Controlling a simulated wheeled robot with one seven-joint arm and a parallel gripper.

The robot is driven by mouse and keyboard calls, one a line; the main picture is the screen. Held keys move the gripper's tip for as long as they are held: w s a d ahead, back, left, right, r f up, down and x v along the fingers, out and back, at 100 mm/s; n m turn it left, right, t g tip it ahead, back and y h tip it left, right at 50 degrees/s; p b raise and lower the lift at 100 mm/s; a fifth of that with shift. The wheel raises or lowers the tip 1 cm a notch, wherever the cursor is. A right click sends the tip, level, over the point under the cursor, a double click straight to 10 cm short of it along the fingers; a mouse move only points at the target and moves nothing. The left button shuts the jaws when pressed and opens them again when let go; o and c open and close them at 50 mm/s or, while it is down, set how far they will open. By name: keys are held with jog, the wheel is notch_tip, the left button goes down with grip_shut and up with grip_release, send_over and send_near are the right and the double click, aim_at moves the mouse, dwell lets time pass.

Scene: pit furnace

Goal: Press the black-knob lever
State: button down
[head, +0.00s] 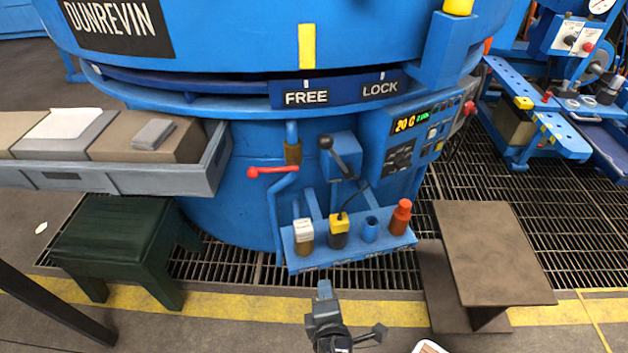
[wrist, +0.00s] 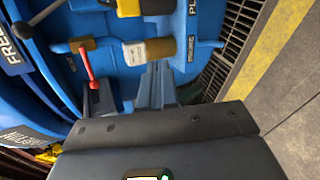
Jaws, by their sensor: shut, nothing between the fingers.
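The black-knob lever (head: 327,143) is on a blue box on the front of the blue furnace, below the FREE and LOCK plate. Its arm slants from the knob at upper left down to the right. In the wrist view the black knob (wrist: 22,30) is near the upper left corner. My gripper (head: 324,289) is shut and empty, low and in front of the small blue tool shelf, apart from the lever. In the wrist view its fingers (wrist: 156,85) point at the furnace front, to the right of the knob.
A red-handled lever (head: 268,171) is left of the black-knob lever. The blue shelf (head: 350,256) holds several small tools, including a red-orange one (head: 400,217). A green stool (head: 125,240) stands left; a brown plate stand (head: 490,255) stands right. A grey trough (head: 100,180) juts out left.

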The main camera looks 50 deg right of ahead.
jog(key=w+d+r+n+t+h+b, duration=0.1)
jog(key=w+d+r+h+b, duration=0.2)
jog(key=w+r+h, duration=0.7)
jog(key=w+d, duration=0.1)
jog(key=w, duration=0.2)
jog(key=shift+w+d+r, duration=0.25)
jog(key=s+r+x, duration=0.1)
jog(key=s+x, duration=0.1)
jog(key=x, duration=1)
jog(key=shift+d+r+p, duration=0.4)
jog(key=shift+d+r, duration=0.15)
jog(key=shift+d, duration=0.05)
